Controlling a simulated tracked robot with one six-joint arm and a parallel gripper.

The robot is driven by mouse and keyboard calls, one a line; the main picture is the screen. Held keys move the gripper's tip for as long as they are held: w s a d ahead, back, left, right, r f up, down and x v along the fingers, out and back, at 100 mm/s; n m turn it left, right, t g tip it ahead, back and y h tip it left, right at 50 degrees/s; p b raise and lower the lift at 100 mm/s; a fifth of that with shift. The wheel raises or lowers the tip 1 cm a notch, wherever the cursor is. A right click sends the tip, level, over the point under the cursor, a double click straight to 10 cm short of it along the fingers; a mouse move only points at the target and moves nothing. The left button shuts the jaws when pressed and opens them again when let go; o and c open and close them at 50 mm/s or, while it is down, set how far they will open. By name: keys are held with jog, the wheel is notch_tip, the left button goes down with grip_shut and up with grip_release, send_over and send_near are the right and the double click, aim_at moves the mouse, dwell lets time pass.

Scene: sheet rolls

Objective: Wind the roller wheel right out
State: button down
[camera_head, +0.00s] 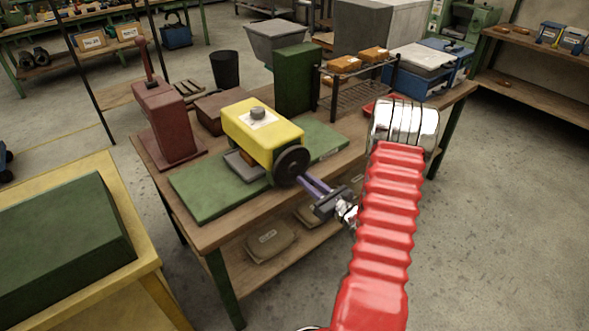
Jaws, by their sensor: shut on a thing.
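The roller wheel (291,164) is a dark, round handwheel on the near right end of a yellow machine head (262,130). The head stands on a green base plate (204,193) on the wooden workbench. My gripper (304,180) reaches in from the lower right. Its purple fingers are shut at the lower right edge of the wheel. The exact grip, on rim or on a handle, is too small to tell. A grey block (244,164) sits beside the head on the plate.
A maroon press (168,120) stands at the bench's left end. A green upright block (294,78) and a wire rack (352,92) with orange boxes stand behind. My red arm covers the bench's right front. Brown bags (270,243) lie on the lower shelf.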

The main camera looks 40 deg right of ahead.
aim_at(294, 182)
jog(key=shift+a+f, duration=0.25)
jog(key=shift+a, duration=0.05)
jog(key=shift+f, duration=0.1)
jog(key=shift+a+f, duration=0.1)
jog(key=shift+a, duration=0.1)
jog(key=shift+s+a+f, duration=0.1)
jog(key=shift+a+f, duration=0.25)
jog(key=shift+a, duration=0.4)
